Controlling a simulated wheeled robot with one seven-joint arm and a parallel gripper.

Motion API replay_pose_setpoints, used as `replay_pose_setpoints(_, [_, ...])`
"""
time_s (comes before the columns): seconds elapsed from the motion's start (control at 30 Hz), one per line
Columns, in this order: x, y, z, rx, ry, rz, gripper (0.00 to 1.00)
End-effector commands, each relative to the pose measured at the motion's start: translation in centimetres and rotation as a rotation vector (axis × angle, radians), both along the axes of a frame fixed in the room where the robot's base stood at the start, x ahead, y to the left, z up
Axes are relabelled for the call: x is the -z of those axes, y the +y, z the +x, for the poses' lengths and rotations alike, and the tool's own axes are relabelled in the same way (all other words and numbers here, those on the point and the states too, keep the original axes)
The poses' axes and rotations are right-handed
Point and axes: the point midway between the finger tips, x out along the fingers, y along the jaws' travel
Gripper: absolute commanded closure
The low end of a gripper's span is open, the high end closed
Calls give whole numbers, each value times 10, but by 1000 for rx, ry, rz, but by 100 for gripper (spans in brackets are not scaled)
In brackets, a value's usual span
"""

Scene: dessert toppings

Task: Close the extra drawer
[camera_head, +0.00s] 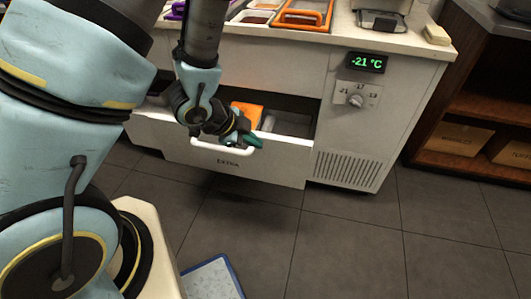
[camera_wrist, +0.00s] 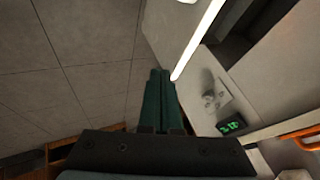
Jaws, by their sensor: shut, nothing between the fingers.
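The extra drawer (camera_head: 285,172) is pulled out of the white cooled counter in the head view, with its "EXTRA" label and white handle (camera_head: 222,149) on the front. An orange thing (camera_head: 248,111) and a pale thing lie inside it. My gripper (camera_head: 258,142) has green fingers, shut and empty, at the top edge of the drawer front, near the handle's right end. In the wrist view the shut fingers (camera_wrist: 160,72) lie beside the drawer front's bright top edge (camera_wrist: 198,38). I cannot tell whether they touch it.
The counter's right section carries a -21 °C display (camera_head: 367,62), a dial (camera_head: 356,100) and a vent (camera_head: 346,170). A shelf with boxes (camera_head: 463,138) stands at right. A blue-edged mat (camera_head: 212,279) lies on the floor.

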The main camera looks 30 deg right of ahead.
Motion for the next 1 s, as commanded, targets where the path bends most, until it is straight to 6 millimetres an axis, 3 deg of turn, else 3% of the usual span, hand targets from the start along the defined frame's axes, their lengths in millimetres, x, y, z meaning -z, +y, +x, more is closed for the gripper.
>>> replay_pose_setpoints(0.53, [77, -56, 8, -2, 0, 3, 100])
replay_pose_setpoints(0.73, [75, -76, 30, -5, -1, -1, 100])
replay_pose_setpoints(1.0, [77, -85, 39, -5, 0, 1, 100])
